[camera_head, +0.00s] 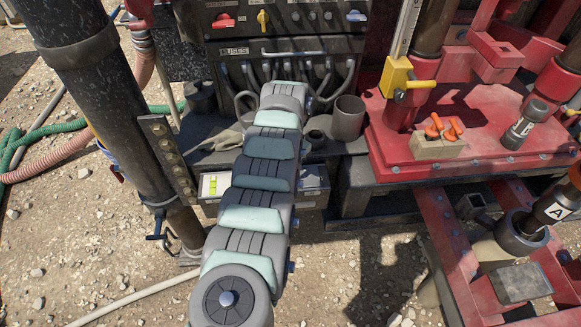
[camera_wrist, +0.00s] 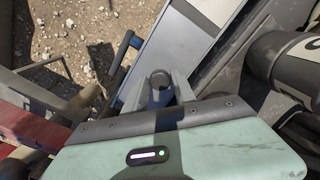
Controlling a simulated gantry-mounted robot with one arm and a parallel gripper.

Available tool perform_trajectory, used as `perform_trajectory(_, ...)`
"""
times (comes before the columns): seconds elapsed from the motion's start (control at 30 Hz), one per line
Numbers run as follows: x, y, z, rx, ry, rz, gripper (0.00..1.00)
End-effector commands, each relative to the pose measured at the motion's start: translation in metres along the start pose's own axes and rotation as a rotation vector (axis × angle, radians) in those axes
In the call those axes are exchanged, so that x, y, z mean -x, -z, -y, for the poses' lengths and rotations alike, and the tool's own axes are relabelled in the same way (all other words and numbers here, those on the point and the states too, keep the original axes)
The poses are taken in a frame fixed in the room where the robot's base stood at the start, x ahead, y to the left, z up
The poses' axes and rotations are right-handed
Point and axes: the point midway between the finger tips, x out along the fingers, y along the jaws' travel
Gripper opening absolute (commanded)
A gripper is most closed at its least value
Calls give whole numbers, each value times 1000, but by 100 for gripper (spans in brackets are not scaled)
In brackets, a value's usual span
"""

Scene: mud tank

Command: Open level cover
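A yellow-green level vial (camera_head: 213,186) shows in a shallow white box left of my arm in the head view. My arm covers the middle of that box. A dark-framed part of it (camera_head: 312,186) shows on the arm's other side. I cannot clearly make out the level cover as a separate part. My gripper (camera_wrist: 160,84) shows in the wrist view as grey prongs around a small rounded grey piece. I cannot tell whether that piece is held or belongs to the gripper. The prongs lie over a blue-grey panel (camera_wrist: 178,45). In the head view the gripper is hidden.
A cable panel (camera_head: 285,75) stands behind the arm. A grey cup (camera_head: 347,118) is right of it. The red platform (camera_head: 385,150) holds orange-handled tools (camera_head: 444,128). Gravel ground lies left.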

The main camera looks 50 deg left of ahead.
Motion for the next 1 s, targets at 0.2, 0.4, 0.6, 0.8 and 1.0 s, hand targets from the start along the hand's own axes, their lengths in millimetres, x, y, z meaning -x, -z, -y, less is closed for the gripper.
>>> perform_trajectory(0.2,0,0,0,0,0,0,50)
perform_trajectory(0.4,0,0,0,0,0,0,50)
perform_trajectory(0.6,9,0,1,1,1,-1,50)
perform_trajectory(0.8,36,0,1,0,1,-1,50)
perform_trajectory(1.0,75,1,1,1,3,-5,50)
